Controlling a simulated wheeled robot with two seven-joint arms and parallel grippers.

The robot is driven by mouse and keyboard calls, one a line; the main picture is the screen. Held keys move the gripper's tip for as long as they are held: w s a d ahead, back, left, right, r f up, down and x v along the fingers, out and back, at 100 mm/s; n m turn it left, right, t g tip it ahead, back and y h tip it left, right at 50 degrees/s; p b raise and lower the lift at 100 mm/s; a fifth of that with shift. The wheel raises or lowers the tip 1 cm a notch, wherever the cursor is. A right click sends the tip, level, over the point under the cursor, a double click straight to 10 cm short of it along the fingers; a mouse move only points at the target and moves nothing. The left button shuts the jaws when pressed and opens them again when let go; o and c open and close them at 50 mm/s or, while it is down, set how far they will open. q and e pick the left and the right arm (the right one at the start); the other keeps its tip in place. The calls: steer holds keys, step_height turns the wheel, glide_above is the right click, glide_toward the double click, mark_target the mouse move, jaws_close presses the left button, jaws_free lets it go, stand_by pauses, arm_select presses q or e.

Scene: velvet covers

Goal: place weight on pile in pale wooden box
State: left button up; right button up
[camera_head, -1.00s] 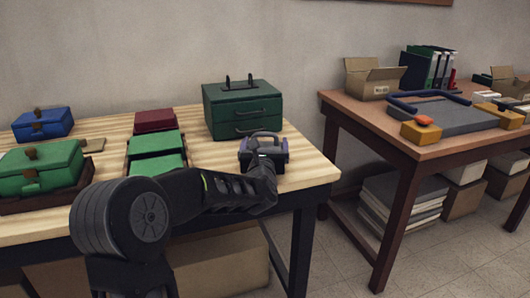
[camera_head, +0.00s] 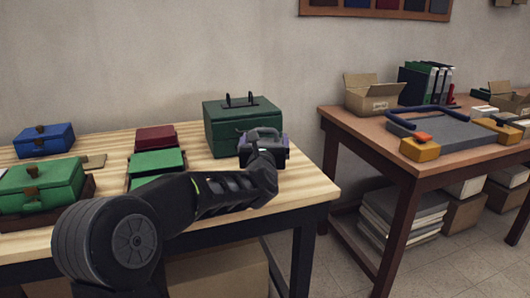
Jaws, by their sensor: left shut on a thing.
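A dark grey weight with purple edges and a top handle (camera_head: 247,147) is at the table's right part. My left gripper (camera_head: 262,152) is shut on it and holds it in front of the green cabinet; the fingers are mostly hidden behind the wrist. In the middle of the table, green pieces (camera_head: 157,162) are stacked in a wooden-edged holder, partly hidden by my left arm. A dark red piece (camera_head: 155,138) lies behind them. A green pile with a brown knobbed weight (camera_head: 38,184) sits in a brown tray at the left. I cannot tell which holder is the pale wooden box. My right gripper is out of view.
The green cabinet (camera_head: 242,119) stands behind the held weight. A blue box with a knob (camera_head: 44,140) is at the back left. Bare wood (camera_head: 305,182) shows at the table's right. A second table (camera_head: 384,125) with a grey board and cartons stands further right.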

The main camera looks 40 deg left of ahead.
arm_select(q)
steer(key=shift+r, duration=1.9)
